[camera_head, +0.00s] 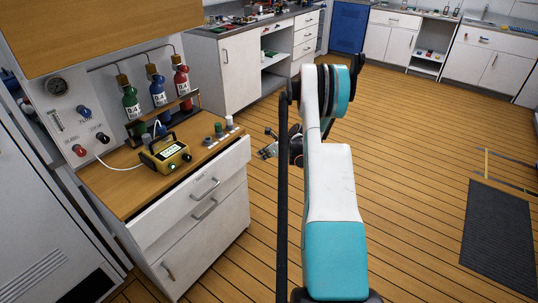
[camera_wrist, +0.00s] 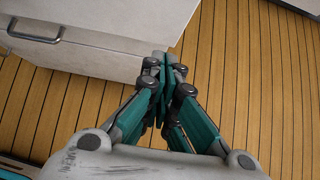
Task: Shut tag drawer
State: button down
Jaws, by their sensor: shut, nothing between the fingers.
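The white cabinet (camera_head: 215,240) with drawers stands at the left under a wooden worktop. Its top drawer (camera_head: 160,218) has a metal bar handle (camera_head: 205,187) and appears to stick out a little past the front below. No tag is readable on it, so I cannot tell whether it is the tag drawer. My gripper (camera_head: 267,152) is to the right of the cabinet, partly hidden by my arm. In the wrist view my gripper (camera_wrist: 165,65) is shut and empty, its tips near the lower right corner of a white front (camera_wrist: 100,35) with a handle (camera_wrist: 36,33). Contact cannot be told.
Wooden floor (camera_head: 400,150) is open to the right, with a dark mat (camera_head: 500,240). More cabinets (camera_head: 238,75) line the back.

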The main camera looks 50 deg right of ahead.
aim_at(247, 147)
jog(key=shift+w+a+f+b, duration=0.1)
jog(key=shift+w+f+b, duration=0.25)
jog(key=shift+w, duration=0.6)
jog(key=shift+w+a+f+b, duration=0.1)
jog(key=shift+w+f+b, duration=0.2)
jog(key=shift+w, duration=0.65)
jog(key=shift+w+a+f+b, duration=0.15)
jog(key=shift+w+b, duration=0.25)
jog(key=shift+w, duration=0.55)
jog(key=w, duration=0.4)
jog(key=shift+w+a, duration=0.15)
jog(key=shift+w, duration=0.2)
